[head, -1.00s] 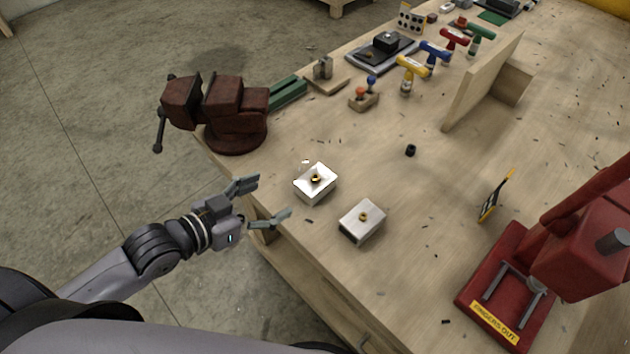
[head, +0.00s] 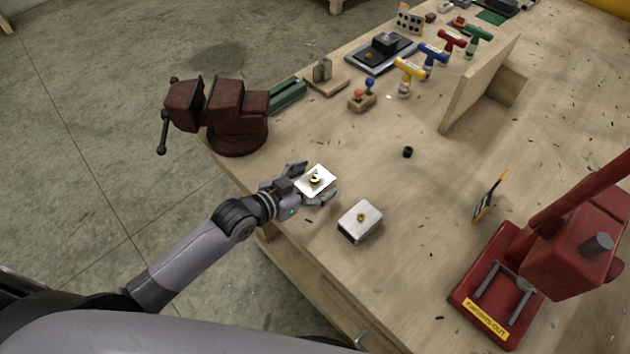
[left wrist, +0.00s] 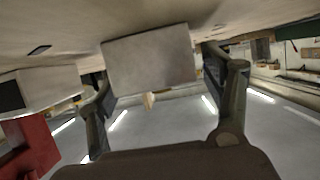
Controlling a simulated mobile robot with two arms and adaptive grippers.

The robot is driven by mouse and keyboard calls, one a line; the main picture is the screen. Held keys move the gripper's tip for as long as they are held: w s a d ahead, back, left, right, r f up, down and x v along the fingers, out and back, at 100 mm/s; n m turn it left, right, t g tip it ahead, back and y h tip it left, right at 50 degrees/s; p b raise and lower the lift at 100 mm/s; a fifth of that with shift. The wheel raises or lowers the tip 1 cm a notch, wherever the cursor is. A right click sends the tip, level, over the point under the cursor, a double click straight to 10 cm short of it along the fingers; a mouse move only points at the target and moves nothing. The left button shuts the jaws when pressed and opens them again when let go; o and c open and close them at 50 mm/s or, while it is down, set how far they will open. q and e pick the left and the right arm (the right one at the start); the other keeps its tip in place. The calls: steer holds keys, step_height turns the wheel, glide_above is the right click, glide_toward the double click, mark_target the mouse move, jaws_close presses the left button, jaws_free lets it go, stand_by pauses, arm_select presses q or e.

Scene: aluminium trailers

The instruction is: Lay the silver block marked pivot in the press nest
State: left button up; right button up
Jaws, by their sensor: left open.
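Two silver blocks with brass knobs on top lie on the bench. My left gripper (head: 309,184) is open, its fingers on either side of the left block (head: 326,178). That block (left wrist: 150,58) sits between the fingers in the left wrist view, which is upside down. The other block (head: 359,222) lies to the right and nearer; it also shows in the left wrist view (left wrist: 50,87). I cannot read a pivot mark on either. The red press (head: 585,245) stands at the right, with two rails on its base (head: 488,312). My right gripper is not in view.
A rusty vise (head: 235,115) stands at the bench's left edge. An upright wooden board (head: 475,90), colored T-handled tools (head: 408,72) and a small black cylinder (head: 407,152) are farther back. The bench between blocks and press is mostly clear.

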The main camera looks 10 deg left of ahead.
arm_select(q)
steer(key=shift+w+d+f, duration=0.2)
steer(key=shift+w, duration=0.1)
steer(key=shift+s+a, duration=0.1)
steer(key=shift+c, duration=0.3)
steer(key=shift+c, duration=0.7)
steer(key=shift+r, duration=0.1)
steer(key=c, duration=1.3)
